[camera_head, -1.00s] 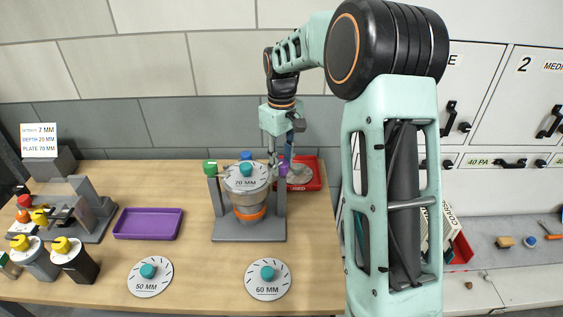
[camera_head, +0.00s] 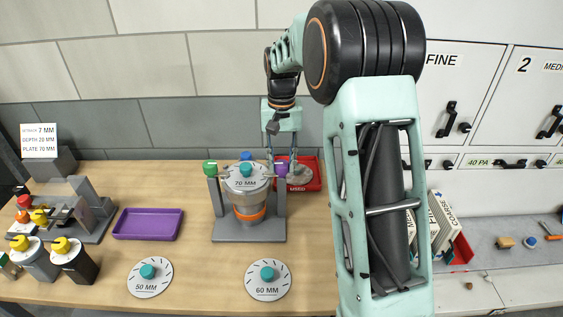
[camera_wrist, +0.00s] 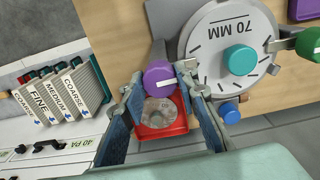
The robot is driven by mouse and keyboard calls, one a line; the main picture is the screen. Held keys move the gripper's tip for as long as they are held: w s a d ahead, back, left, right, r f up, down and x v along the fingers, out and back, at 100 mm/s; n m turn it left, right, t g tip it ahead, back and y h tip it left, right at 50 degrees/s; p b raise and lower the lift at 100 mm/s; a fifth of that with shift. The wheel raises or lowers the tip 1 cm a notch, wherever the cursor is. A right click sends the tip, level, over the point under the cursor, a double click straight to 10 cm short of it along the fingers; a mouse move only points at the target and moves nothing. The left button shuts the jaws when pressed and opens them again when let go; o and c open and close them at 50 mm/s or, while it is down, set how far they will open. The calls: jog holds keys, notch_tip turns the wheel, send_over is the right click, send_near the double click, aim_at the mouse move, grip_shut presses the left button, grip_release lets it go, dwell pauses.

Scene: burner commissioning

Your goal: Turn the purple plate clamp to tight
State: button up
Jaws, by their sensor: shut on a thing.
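The purple plate clamp (camera_head: 281,169) is at the right side of the 70 MM plate (camera_head: 245,182), which lies on top of the burner stand (camera_head: 279,215). In the wrist view, the purple clamp knob (camera_wrist: 159,79) shows a white line on its top. My gripper (camera_wrist: 160,78) has its two fingers on either side of this knob, shut on it. The head view shows my gripper (camera_head: 281,155) reaching down at the clamp from behind. The green clamp (camera_head: 210,168) and the blue clamp (camera_head: 246,156) sit at the plate's left and back.
A red tray (camera_head: 313,184) with a disc in it stands just behind the clamp. The 50 MM plate (camera_head: 150,277), 60 MM plate (camera_head: 267,279) and an empty purple tray (camera_head: 148,224) lie on the table. Filter boxes (camera_wrist: 65,92) show in the wrist view.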

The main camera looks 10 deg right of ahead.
aim_at(282, 163)
dwell(0.4)
jog(key=o, duration=1.1)
jog(key=shift+o, duration=0.2)
jog(key=shift+r, duration=0.1)
notch_tip(282, 163, up, 12)
jog(key=shift+d, duration=0.1)
